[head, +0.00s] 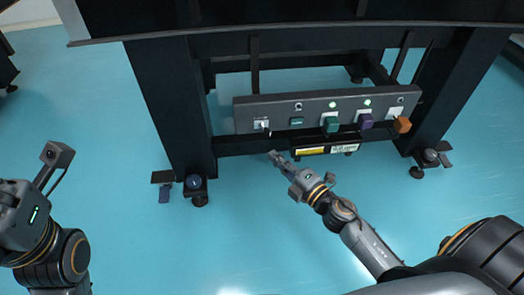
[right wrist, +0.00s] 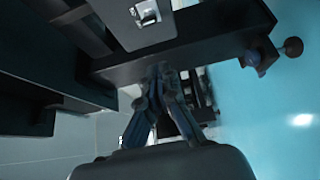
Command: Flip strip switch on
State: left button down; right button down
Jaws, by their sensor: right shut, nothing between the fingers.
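A dark grey power strip (head: 282,110) hangs low under the optical table. A pale switch plate with a small lever (head: 261,124) sits at its left end. The plate also shows at the top of the right wrist view (right wrist: 147,14); the lever's position is too small to tell. My right gripper (head: 273,155) is shut and empty, below and slightly right of the switch, apart from it. Its closed fingertips (right wrist: 163,70) point toward the dark beam under the plate in the right wrist view. Part of my left arm shows at the left, without its fingers.
Green (head: 330,124), purple (head: 365,122) and orange (head: 402,125) plugs sit along the strip; two indicator lights glow green. A dark box with labels (head: 325,146) is below, right of my right gripper. Table legs (head: 172,100) flank the strip. Blue floor in front is free.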

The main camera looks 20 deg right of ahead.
jog(key=shift+s+d, duration=0.6)
jog(key=shift+s, duration=0.35)
